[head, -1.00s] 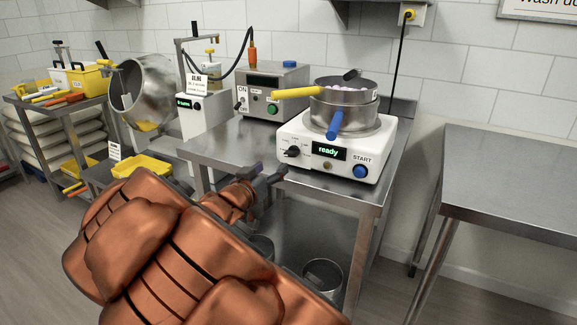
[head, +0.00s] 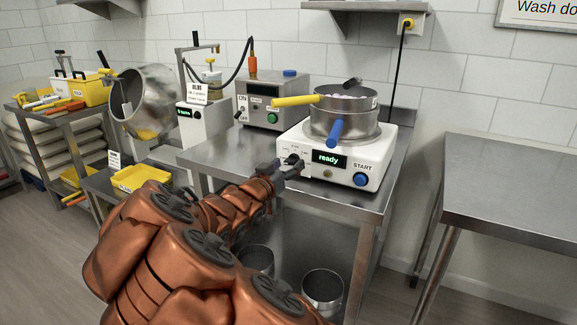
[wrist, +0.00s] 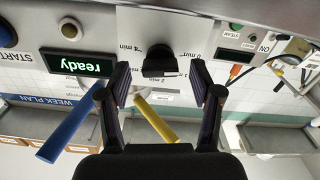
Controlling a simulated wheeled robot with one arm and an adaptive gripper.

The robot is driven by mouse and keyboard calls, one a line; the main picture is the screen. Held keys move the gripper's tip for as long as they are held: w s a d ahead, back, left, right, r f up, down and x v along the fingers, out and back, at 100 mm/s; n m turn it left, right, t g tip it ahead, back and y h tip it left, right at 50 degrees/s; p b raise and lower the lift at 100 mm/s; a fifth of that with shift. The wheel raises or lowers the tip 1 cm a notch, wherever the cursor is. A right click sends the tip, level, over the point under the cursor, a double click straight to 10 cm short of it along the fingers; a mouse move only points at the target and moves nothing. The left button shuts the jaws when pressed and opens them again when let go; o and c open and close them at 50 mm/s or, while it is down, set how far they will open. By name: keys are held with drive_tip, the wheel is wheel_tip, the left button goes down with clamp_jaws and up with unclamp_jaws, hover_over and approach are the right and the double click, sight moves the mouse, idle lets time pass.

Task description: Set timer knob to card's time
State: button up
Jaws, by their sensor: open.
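The timer knob (head: 292,160) is small and black, on the left of the white cooker's front panel. Minute marks surround it. In the wrist view, which is upside down, the knob (wrist: 159,65) sits between my open fingers, with a gap on each side. My gripper (head: 282,174) is at the panel in the head view and partly covers the knob area. The cooker (head: 375,158) has a green display (head: 328,159) reading "ready" and a blue START button (head: 361,180). A white printed card (head: 197,93) stands behind at the left; its small text is unreadable, and I cannot tell whether it gives the time.
A pot (head: 345,115) with a yellow and a blue handle stands on the cooker, the blue one over the front. A grey control box (head: 275,98) is behind on the steel table (head: 225,150). A bare table (head: 520,185) is at right.

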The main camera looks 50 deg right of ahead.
drive_tip(key=shift+w+d, duration=0.2)
drive_tip(key=shift+d, duration=0.35)
drive_tip(key=c, duration=1.1)
drive_tip(key=shift+c, duration=0.2)
